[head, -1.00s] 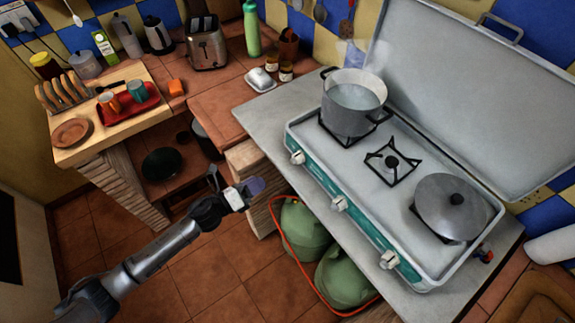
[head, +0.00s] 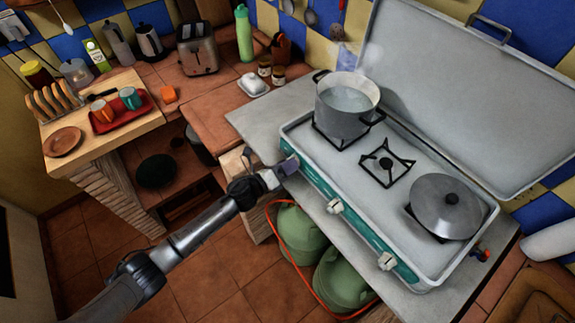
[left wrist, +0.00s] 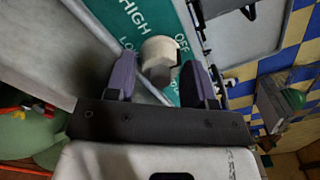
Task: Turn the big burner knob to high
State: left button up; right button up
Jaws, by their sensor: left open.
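The camping stove has a teal front panel (head: 312,175) with white knobs. My left gripper (head: 284,168) is at the panel's left end and covers the leftmost knob in the head view. In the left wrist view that white knob (left wrist: 160,54) sits between the two purple fingers of my open left gripper (left wrist: 158,72); I cannot tell whether they touch it. HIGH, LOW and OFF are printed on the panel (left wrist: 138,14) around the knob. The middle knob (head: 335,206) and right knob (head: 387,260) are clear of the gripper. My right gripper is not in view.
A steaming pot (head: 346,112) stands on the stove's left burner. A bare burner (head: 386,163) is in the middle, and a lidded pan (head: 447,207) is at the right. The open stove lid (head: 470,95) rises behind. Green gas bottles (head: 298,235) and an orange hose are below the counter.

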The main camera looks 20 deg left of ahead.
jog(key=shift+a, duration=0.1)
pick_arm(q)
jog(key=c, duration=0.6)
jog(key=shift+c, duration=0.2)
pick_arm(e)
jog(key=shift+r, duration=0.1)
